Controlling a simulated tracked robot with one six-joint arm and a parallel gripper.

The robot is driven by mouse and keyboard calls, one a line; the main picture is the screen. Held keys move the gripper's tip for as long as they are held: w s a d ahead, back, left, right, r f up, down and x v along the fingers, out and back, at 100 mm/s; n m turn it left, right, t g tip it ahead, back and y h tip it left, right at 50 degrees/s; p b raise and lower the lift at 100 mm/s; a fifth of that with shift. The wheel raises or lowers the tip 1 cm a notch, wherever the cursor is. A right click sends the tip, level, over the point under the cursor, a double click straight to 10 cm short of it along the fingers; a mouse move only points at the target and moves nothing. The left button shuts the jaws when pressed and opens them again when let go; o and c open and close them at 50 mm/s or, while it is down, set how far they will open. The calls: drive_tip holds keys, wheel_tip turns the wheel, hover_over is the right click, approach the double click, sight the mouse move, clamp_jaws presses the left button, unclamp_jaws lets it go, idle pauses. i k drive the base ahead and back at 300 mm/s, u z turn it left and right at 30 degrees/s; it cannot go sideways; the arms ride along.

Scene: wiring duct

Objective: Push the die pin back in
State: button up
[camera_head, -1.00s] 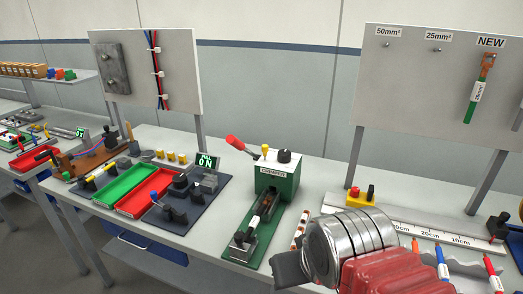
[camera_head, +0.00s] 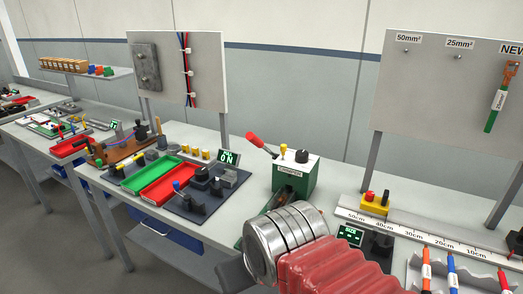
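The green crimper (camera_head: 294,178) stands on the bench in the middle, with a white top plate, a raised red-handled lever (camera_head: 259,142) and a black knob (camera_head: 302,156). A small yellow-headed pin (camera_head: 283,149) stands up at its top; I take this for the die pin, but cannot tell how deep it sits. My arm's silver and red wrist hides most of the crimper's front bed. A dark grey part at the end of my arm (camera_head: 236,272) shows left of the wrist. The fingertips are hidden, so open or shut cannot be told.
Left of the crimper are a dark fixture plate (camera_head: 205,192) with an ON display, a red tray (camera_head: 163,189) and a green tray (camera_head: 150,172). To the right are a yellow box with a red button (camera_head: 374,202), a long ruler (camera_head: 430,239) and upright coloured tools.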

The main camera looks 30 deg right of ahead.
sight(283, 146)
drive_tip(key=u, duration=1.2)
drive_tip(key=k, duration=0.75)
drive_tip(key=z, duration=1)
drive_tip(key=i, duration=1)
drive_tip(key=z, duration=0.05)
